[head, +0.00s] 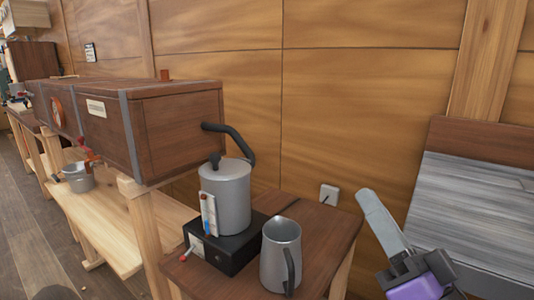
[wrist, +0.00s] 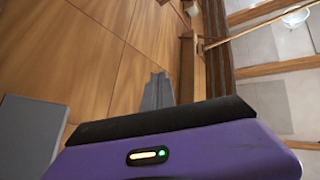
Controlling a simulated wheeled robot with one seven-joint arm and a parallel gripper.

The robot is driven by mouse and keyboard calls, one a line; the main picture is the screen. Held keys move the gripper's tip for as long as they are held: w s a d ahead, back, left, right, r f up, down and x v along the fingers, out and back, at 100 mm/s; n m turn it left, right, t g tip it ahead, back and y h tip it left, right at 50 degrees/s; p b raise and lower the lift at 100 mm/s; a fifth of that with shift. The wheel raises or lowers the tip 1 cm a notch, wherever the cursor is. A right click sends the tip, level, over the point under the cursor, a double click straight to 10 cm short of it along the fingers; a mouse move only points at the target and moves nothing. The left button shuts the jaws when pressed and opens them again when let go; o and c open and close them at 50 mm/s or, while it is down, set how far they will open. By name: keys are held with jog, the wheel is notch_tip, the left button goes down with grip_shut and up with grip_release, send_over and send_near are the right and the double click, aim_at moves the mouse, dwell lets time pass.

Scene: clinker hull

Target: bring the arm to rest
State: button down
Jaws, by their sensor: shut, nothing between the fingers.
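My gripper (head: 368,200) is at the lower right of the head view, its grey fingers together and pointing up and to the left from a purple and black body. In the wrist view my gripper (wrist: 158,80) shows as a narrow grey pair of fingers beyond the purple housing, shut and empty. It is raised in front of the wooden wall, to the right of the small brown table (head: 325,237), and looks apart from everything around it.
On the small table stand a grey lidded pot (head: 228,200) on a black burner (head: 215,257) and a grey metal jug (head: 281,255). A long wooden box (head: 170,125) with a black hose (head: 237,137) sits left. A wall socket (head: 329,194) and a grey panel (head: 475,215) are near my gripper.

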jog(key=s+d+f+m+g+h, duration=0.1)
jog(key=s+d+f+h, duration=0.2)
jog(key=s+f+h, duration=0.35)
jog(key=s+d+f+m+h, duration=0.1)
jog(key=s+d+f+h, duration=0.2)
jog(key=f, duration=0.6)
jog(key=s+f+n+g, duration=0.1)
jog(key=s+f+g, duration=0.1)
jog(key=s+f, duration=0.45)
jog(key=s+a+f+n+g, duration=0.15)
jog(key=s+f, duration=0.25)
jog(key=s, duration=0.6)
jog(key=s+d+f+n+g, duration=0.1)
jog(key=s+f+n+g, duration=0.15)
jog(key=s+f, duration=0.4)
notch_tip(320, 180, up, 25)
jog(key=s+p, duration=0.1)
jog(key=p, duration=2.2)
jog(key=shift+s+a+m+y, duration=0.25)
jog(key=shift+m+y, duration=0.05)
jog(key=shift+y, duration=0.15)
jog(key=c, duration=2.1)
grip_release()
jog(key=shift+f, duration=0.15)
